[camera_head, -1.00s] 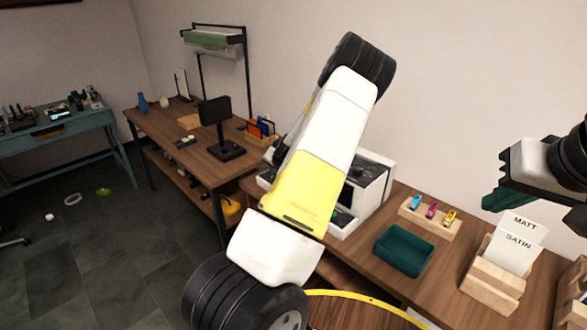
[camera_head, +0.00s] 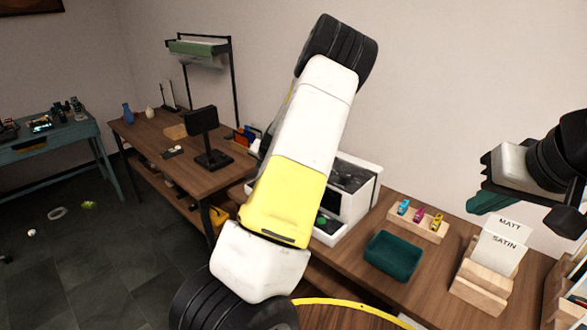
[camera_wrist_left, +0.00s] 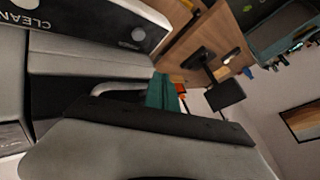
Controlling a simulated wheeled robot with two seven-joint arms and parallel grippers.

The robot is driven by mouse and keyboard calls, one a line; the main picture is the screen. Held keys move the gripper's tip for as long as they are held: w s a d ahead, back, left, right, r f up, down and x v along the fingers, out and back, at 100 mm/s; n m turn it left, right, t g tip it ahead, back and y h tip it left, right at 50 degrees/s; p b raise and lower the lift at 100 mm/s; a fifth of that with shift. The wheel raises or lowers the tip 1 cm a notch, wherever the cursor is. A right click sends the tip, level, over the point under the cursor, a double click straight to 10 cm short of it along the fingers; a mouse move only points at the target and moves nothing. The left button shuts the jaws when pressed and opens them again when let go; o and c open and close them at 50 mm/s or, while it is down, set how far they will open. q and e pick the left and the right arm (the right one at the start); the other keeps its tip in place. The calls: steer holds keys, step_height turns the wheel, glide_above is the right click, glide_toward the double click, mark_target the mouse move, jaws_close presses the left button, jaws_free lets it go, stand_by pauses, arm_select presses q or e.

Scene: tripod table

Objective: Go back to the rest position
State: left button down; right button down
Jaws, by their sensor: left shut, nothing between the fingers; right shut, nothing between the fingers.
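My left arm, white and yellow with black joints, rises across the middle of the head view; I cannot make out its gripper there. In the left wrist view the left gripper (camera_wrist_left: 162,92) shows its teal fingertips, shut and empty, over a blurred view of a wooden desk. My right gripper (camera_head: 488,201), with teal fingers, is at the right edge of the head view. It is shut and empty, above and beside the card holder. Neither gripper touches any object that I can see.
A wooden bench carries a dark green tray (camera_head: 393,256), a wooden rack of small coloured items (camera_head: 417,222) and a card holder (camera_head: 485,275) reading MATT and SATIN. A white machine (camera_head: 352,190) stands behind my left arm. A round yellow-rimmed table (camera_head: 350,303) is at the bottom.

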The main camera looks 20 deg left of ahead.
arm_select(q)
steer(key=s+d+r+n+h, duration=0.1)
steer(key=s+d+r+h, duration=0.7)
steer(key=s+d+r, duration=1.4)
steer(key=s+d+r+m, duration=0.1)
steer(key=s+d, duration=0.3)
steer(key=s, duration=0.8)
steer(key=shift+d+r+g, duration=0.25)
steer(key=shift+d+g, duration=0.05)
steer(key=shift+d, duration=0.05)
